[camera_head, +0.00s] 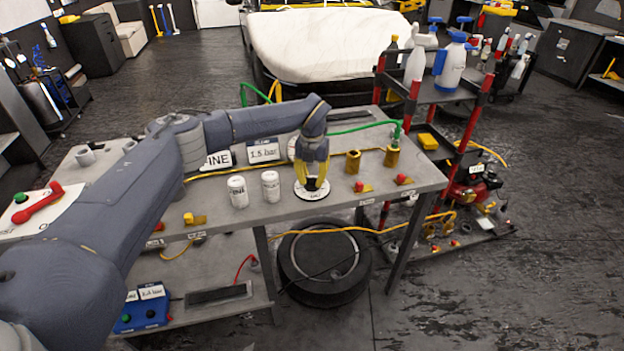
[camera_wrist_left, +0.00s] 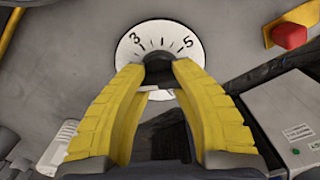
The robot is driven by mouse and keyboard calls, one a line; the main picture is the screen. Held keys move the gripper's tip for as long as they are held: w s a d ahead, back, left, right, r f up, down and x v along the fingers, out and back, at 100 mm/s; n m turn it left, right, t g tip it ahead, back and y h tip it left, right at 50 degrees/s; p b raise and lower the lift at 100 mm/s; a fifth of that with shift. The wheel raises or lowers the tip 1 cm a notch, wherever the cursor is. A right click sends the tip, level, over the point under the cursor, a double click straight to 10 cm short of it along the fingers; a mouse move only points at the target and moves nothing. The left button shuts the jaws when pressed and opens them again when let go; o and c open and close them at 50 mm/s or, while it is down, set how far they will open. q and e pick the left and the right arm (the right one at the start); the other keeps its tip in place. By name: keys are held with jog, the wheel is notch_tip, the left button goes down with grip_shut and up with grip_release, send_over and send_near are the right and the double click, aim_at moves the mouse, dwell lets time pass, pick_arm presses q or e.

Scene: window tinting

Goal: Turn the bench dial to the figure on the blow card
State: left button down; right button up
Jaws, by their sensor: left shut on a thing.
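The bench dial is a round white face (camera_head: 313,194) near the front edge of the bench. In the left wrist view the dial face (camera_wrist_left: 160,38) shows the figures 3 and 5 and tick marks, with the rest hidden by my fingers. My left gripper (camera_wrist_left: 158,72) is shut on the dark knob at the dial's centre, its yellow fingers on either side. In the head view the left gripper (camera_head: 313,182) points down onto the dial. A white card (camera_head: 263,150) behind it reads 1.5 bar; its small heading is not legible. My right gripper is not in view.
A FINE card (camera_head: 217,160) stands left of the bar card. Two white cans (camera_head: 238,192) stand left of the dial. Brass fittings (camera_head: 353,163) with red knobs are to its right. A green hose (camera_head: 360,128) runs behind. A blue box (camera_head: 140,312) sits on the lower shelf.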

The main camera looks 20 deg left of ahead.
aim_at(312, 178)
pick_arm(q)
jog(key=c, duration=0.6)
grip_release()
jog(key=shift+r, duration=0.15)
notch_tip(312, 178, up, 12)
dwell(0.4)
